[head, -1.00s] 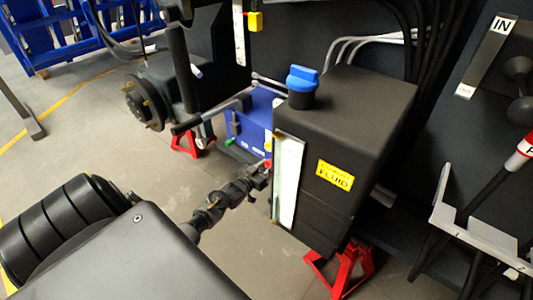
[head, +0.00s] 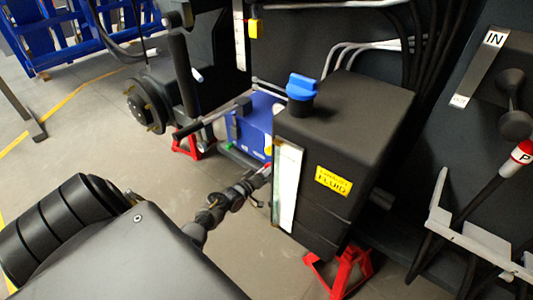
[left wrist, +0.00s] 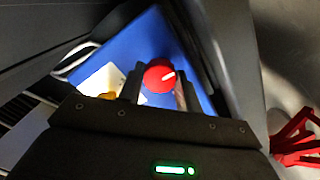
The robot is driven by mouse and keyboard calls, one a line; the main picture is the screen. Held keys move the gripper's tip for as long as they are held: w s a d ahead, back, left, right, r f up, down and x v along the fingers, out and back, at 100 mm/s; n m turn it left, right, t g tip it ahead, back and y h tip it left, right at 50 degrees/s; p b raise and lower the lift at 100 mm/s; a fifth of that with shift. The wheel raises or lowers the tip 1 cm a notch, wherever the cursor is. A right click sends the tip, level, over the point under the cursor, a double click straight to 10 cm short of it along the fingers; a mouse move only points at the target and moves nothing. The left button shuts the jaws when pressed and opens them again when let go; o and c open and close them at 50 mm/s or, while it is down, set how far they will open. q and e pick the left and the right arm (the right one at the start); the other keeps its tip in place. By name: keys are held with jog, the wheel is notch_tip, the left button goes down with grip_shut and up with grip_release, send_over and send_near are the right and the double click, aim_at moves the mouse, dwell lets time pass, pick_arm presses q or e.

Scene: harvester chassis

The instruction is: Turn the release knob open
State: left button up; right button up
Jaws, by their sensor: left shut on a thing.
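The release knob is a red round knob (left wrist: 159,76) with a white pointer line, on a blue box. In the left wrist view it sits between the two fingers of my left gripper (left wrist: 160,86), and the line points right and slightly up. My left gripper (head: 260,174) is shut on the knob. In the head view the arm reaches in from the lower left, low beside the fluid tank, and only a little red shows at the fingertips. The blue box (head: 258,125) is partly hidden behind the tank. My right gripper is not in view.
A black fluid tank (head: 355,120) with a blue cap (head: 302,87) and yellow label (head: 334,181) stands right beside my left gripper. Red stands (head: 345,272) are below it. Floor at left is mostly clear.

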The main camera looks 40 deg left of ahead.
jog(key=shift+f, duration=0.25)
pick_arm(q)
jog(key=o, duration=1)
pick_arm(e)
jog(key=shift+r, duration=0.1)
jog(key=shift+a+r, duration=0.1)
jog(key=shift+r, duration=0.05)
pick_arm(q)
jog(key=s+p, duration=0.2)
jog(key=s, duration=0.8)
jog(key=shift+s+a, duration=0.15)
jog(key=shift+s, duration=0.25)
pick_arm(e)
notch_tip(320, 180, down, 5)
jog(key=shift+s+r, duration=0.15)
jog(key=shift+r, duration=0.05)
pick_arm(q)
jog(key=shift+f, duration=0.1)
